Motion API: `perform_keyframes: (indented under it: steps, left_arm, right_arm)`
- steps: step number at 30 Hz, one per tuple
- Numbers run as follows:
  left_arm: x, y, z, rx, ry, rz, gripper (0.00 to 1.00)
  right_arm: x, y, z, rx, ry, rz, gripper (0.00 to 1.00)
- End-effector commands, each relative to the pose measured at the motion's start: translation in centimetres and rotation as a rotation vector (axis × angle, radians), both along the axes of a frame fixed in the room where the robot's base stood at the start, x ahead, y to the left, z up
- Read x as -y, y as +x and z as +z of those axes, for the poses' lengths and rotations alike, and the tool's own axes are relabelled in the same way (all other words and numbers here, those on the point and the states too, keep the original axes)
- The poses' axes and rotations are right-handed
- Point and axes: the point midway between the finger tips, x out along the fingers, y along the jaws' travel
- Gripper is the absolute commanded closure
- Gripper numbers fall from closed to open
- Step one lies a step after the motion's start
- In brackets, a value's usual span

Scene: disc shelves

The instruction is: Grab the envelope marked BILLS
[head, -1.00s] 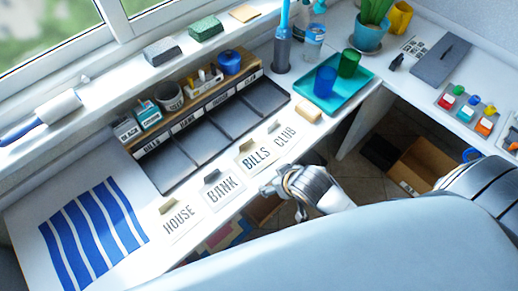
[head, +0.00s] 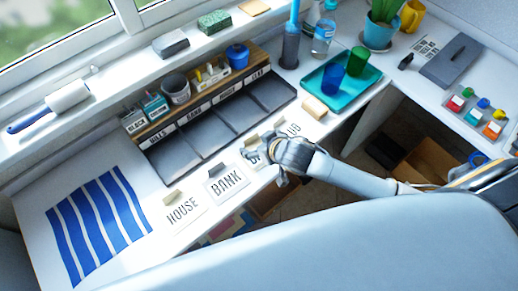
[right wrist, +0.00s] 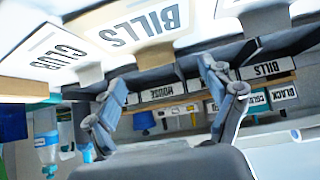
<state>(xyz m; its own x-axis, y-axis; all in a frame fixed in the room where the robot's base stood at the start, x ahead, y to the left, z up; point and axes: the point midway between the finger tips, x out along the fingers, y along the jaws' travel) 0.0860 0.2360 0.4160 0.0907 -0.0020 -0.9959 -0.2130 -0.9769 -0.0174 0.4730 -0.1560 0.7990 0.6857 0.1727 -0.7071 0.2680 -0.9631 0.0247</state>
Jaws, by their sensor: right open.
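The white BILLS envelope (head: 250,157) lies on the white desk in the row of marked envelopes, mostly hidden in the head view by my right gripper. It shows clearly in the right wrist view (right wrist: 146,28), upside down, with a tan tab on its edge. My right gripper (head: 256,156) is over this envelope. In the right wrist view its two fingers (right wrist: 163,82) are spread apart with nothing held between them; whether they touch the envelope I cannot tell. My left gripper is not in view.
The BANK envelope (head: 227,183) and HOUSE envelope (head: 183,211) lie left of it; the CLUB envelope (right wrist: 58,55) is on the other side. A dark sorter tray (head: 206,143) with labelled compartments stands behind. A teal tray (head: 318,103) holds two cups.

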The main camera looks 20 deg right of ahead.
Motion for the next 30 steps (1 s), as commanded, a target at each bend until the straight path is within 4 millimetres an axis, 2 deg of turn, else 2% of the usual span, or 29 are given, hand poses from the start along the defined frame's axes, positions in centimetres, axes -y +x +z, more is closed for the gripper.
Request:
perform_keyframes:
  steps: [12,21,22,27,30]
  left_arm:
    - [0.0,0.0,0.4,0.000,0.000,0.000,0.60]
    - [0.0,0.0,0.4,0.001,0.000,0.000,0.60]
    - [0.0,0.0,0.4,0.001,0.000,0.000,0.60]
    - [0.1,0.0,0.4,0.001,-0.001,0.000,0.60]
    - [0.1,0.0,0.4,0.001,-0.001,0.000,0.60]
  right_arm:
    - [-0.1,3.3,-3.5,0.000,0.000,0.000,0.17]
    - [-0.1,3.6,-3.9,-0.001,-0.001,0.001,0.17]
    - [-0.1,3.6,-3.9,-0.001,-0.001,0.001,0.19]
    - [-0.1,3.6,-3.9,0.000,-0.001,0.001,0.54]
    - [-0.1,3.6,-3.9,-0.001,-0.001,0.001,0.57]
